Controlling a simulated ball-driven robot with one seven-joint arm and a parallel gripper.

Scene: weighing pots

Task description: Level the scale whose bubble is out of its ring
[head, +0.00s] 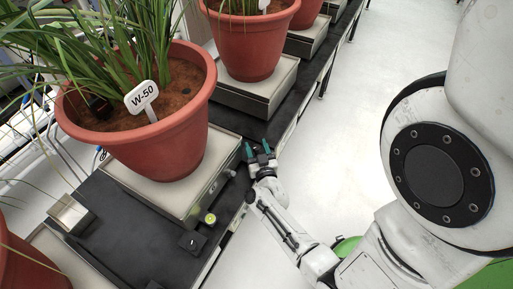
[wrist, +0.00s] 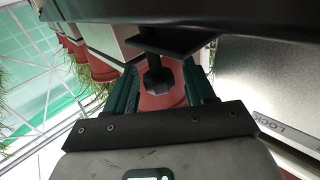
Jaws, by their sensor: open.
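The scale (head: 215,170) under the large pot labelled W-50 (head: 180,148) stands on the dark bench. A small round yellow-green level (head: 210,218) sits at its front corner; where its bubble lies is too small to tell. My gripper (head: 258,149) is at the scale's right end, beside the bench edge. In the wrist view, the teal fingers of my gripper (wrist: 163,72) are spread apart, one on each side of a dark knobbed foot (wrist: 157,78) under a dark bracket (wrist: 170,41). I cannot tell whether either finger touches the foot.
Another potted plant (head: 250,45) stands on its own scale (head: 262,92) farther along the bench (head: 120,215). A small open box (head: 70,214) is at the left.

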